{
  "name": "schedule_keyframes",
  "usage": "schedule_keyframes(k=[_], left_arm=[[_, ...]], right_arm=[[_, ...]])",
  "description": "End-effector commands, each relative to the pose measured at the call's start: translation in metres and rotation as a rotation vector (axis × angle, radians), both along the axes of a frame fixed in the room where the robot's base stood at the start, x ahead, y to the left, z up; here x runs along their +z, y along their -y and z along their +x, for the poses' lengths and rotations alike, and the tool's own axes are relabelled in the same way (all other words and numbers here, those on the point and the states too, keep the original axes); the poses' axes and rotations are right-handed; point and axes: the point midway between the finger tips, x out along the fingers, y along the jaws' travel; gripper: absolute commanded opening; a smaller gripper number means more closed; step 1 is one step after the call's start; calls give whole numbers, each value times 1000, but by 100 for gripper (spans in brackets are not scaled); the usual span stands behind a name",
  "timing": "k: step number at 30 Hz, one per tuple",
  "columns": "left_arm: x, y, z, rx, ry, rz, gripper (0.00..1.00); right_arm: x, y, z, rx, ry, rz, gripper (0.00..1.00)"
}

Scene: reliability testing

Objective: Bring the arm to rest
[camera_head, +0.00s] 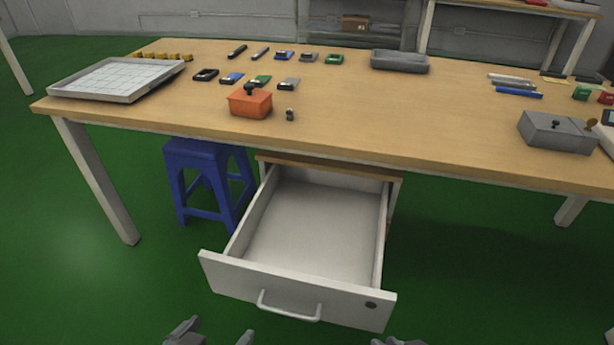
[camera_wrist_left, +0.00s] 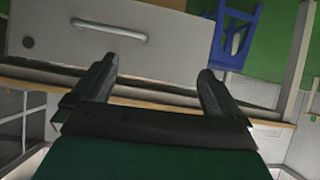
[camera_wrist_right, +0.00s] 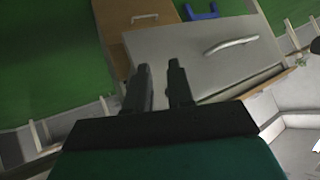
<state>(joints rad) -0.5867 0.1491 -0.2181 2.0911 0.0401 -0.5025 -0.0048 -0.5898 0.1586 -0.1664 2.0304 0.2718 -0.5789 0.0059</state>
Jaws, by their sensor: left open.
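My left gripper (camera_head: 215,337) shows at the bottom edge of the head view, in front of the open drawer. In the left wrist view its two fingers (camera_wrist_left: 155,85) stand wide apart with nothing between them. Only a small part of my right gripper (camera_head: 398,341) shows at the bottom edge of the head view. In the right wrist view its fingers (camera_wrist_right: 160,72) are close to each other with a narrow gap and hold nothing visible; how far they are open is unclear.
The white drawer (camera_head: 310,225) under the table is pulled out and empty. A blue stool (camera_head: 205,185) stands left of it. The wooden table (camera_head: 400,115) carries a white gridded tray (camera_head: 115,78), an orange box (camera_head: 250,102), a grey box (camera_head: 557,132) and several small parts.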

Motion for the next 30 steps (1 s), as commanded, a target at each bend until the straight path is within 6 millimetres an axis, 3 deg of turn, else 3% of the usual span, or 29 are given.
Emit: schedule_keyframes(k=[4, 5, 9, 15, 21, 30], left_arm=[[4, 0, 0, -1, 1, -1, 100], [23, 0, 0, -1, -2, 1, 100], [61, -4, 1, 7, 18, 10, 100], [97, -18, -8, 28, 3, 34, 100], [118, -29, -16, 44, -3, 55, 100], [118, -33, -17, 56, -2, 59, 100]], right_arm=[[45, -11, 20, 68, 209, -173, 22], [59, -7, 18, 61, 193, -171, 22], [87, 0, 14, 49, 182, -182, 22], [128, 12, 8, 32, 177, -204, 22], [152, 21, 3, 22, 174, -222, 22], [154, 24, 1, 18, 175, -226, 22]])
